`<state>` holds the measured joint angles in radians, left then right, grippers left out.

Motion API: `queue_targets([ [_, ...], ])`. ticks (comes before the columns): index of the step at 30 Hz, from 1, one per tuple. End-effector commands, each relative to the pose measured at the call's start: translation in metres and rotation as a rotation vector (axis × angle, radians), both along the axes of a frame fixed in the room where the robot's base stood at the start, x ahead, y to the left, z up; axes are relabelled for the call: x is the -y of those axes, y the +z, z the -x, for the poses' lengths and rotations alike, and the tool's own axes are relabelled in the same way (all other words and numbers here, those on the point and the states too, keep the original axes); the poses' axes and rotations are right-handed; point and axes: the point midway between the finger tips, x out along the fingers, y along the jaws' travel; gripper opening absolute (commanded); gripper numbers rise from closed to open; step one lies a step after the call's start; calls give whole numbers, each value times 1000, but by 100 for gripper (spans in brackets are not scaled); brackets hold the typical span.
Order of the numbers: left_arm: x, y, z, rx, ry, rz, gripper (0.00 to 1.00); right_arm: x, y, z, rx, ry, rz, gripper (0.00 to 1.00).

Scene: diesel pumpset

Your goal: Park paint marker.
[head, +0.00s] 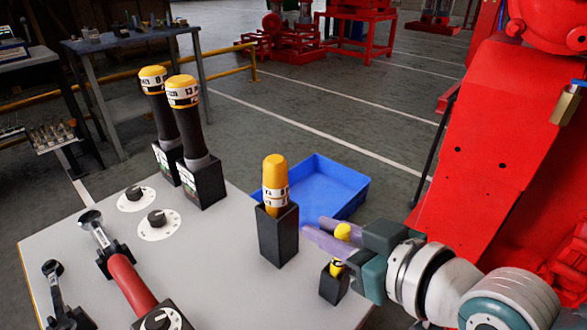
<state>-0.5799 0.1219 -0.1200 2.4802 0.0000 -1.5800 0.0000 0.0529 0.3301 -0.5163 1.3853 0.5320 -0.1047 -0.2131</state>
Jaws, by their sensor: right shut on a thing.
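The yellow paint marker (343,232) stands roughly upright near the table's right edge. My right gripper (328,238) comes in from the right, its purple fingers shut on the marker. The marker's yellow top shows above the fingers. Its lower part shows just below them, at the mouth of a small black holder (334,287). The fingers and gripper body hide the middle of the marker. How deep its lower end sits in the holder I cannot tell. My left gripper is not in view.
A taller black holder (279,238) with a yellow-topped tool (275,184) stands just left of my right gripper. Two black-handled tools (188,120) stand behind on the grey table (215,275). A red-handled tool (130,283) lies left. A blue bin (335,181) and red machine (490,150) are beyond.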

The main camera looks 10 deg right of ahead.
Motion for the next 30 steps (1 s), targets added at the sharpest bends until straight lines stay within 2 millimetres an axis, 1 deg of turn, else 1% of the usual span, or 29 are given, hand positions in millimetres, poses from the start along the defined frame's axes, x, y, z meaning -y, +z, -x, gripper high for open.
queue_targets([
  [18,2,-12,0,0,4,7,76,0,-13,0,1,0,0,0],
  [19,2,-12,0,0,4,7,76,0,-13,0,1,0,0,22],
  [28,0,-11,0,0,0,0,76,0,-12,0,0,0,1,56],
  [30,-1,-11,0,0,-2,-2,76,0,-12,0,0,0,0,56],
])
